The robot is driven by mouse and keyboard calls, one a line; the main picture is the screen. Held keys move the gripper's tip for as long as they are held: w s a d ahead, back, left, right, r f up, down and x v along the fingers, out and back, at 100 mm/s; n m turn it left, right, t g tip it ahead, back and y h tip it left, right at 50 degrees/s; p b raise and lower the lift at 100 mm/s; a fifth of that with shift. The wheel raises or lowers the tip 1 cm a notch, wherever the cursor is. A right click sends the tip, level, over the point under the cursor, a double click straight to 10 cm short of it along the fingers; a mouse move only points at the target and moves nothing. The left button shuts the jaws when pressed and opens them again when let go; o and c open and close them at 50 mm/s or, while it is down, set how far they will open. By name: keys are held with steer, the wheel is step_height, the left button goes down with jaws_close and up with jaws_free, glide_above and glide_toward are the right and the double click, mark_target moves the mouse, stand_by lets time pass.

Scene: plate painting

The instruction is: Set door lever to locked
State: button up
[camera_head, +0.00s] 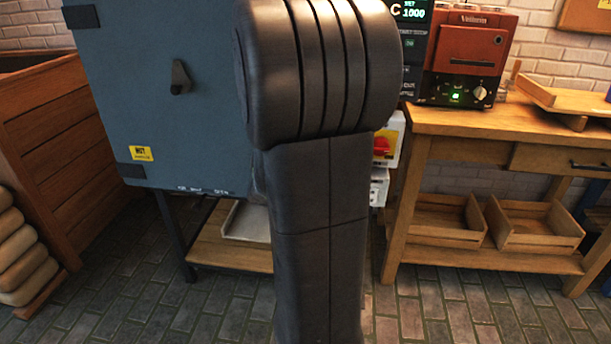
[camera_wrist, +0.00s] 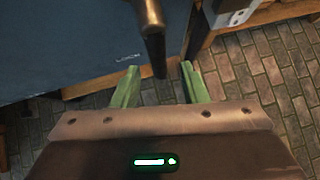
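The blue-grey door (camera_head: 115,75) of a large cabinet fills the left of the head view; its right side is hidden behind my arm. In the wrist view, a dark rod-like door lever (camera_wrist: 153,40) with a brownish upper part hangs down from the top edge. The word LOCK shows on the door (camera_wrist: 60,50) to the left of it. My gripper (camera_wrist: 159,69) is open, with one green finger on each side of the lever's lower end. I cannot tell whether either finger touches it. My gripper is hidden in the head view.
A small dark fitting (camera_head: 180,78) and a yellow HOT label (camera_head: 141,154) are on the door. A white box with a red switch (camera_head: 382,146) stands right of my arm. A wooden bench (camera_head: 450,120) bears a red machine (camera_head: 469,60). Brick floor (camera_head: 440,310) is clear in front.

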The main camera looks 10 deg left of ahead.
steer(key=p+v, duration=0.3)
steer(key=v, duration=0.6)
steer(key=b+x, duration=0.5)
steer(key=x, duration=0.8)
steer(key=shift+w+f+b, duration=0.15)
steer(key=shift+f+b, duration=0.1)
steer(key=shift+b, duration=0.1)
steer(key=shift+r, duration=0.15)
